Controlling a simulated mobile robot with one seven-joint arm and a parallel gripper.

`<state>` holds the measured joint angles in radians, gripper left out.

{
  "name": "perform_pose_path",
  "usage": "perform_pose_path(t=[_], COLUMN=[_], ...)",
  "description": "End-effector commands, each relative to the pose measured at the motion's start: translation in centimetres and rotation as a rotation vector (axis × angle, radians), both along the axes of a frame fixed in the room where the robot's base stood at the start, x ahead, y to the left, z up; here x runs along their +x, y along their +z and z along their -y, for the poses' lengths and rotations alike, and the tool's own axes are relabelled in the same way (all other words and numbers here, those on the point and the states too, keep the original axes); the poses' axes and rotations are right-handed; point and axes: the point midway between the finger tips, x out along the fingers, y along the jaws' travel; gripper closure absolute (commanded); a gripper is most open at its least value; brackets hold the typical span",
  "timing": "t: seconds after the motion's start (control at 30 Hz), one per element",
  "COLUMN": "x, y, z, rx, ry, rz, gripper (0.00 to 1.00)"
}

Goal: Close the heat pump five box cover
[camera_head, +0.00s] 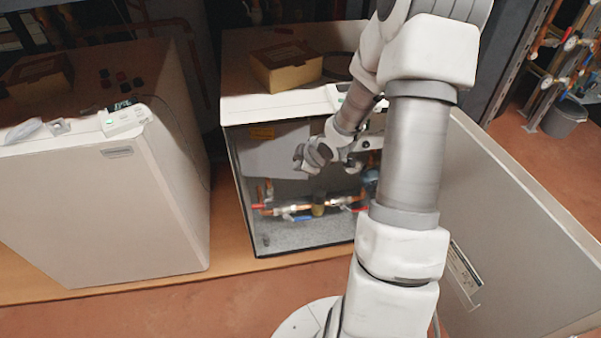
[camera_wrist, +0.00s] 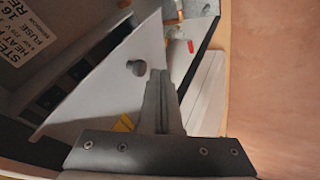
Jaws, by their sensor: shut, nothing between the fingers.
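The heat pump box (camera_head: 290,225) in the middle stands open at its front. Pipes and valves with red and blue handles show inside. A large pale panel (camera_head: 520,225), seemingly its cover, stands swung out at the right of the box, with a label on its face. My arm crosses in front and hides the box's right side and the cover's near edge. My gripper (camera_wrist: 158,78) is shut and empty in the wrist view, close to a pale plate with a hole (camera_wrist: 135,68). In the head view the fingers are hard to make out at the opening.
A closed white heat pump (camera_head: 100,210) stands at the left. A cardboard box (camera_head: 286,66) lies on the open unit's top. A grey bucket (camera_head: 564,117) and pipework stand at the back right. Reddish floor (camera_head: 150,315) is clear in front.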

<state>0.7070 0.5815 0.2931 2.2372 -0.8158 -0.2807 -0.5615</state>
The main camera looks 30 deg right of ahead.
Motion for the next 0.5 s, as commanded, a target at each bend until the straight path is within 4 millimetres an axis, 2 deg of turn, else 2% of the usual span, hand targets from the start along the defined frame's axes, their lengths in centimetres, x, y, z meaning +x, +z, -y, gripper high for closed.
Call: perform_pose_path(t=[0.2, 0.5], x=[0.94, 0.97], y=[0.02, 0.03], z=[0.62, 0.61], rx=[0.0, -0.001], ry=[0.0, 0.001], rz=[0.0, 0.0], gripper=[1.0, 1.0])
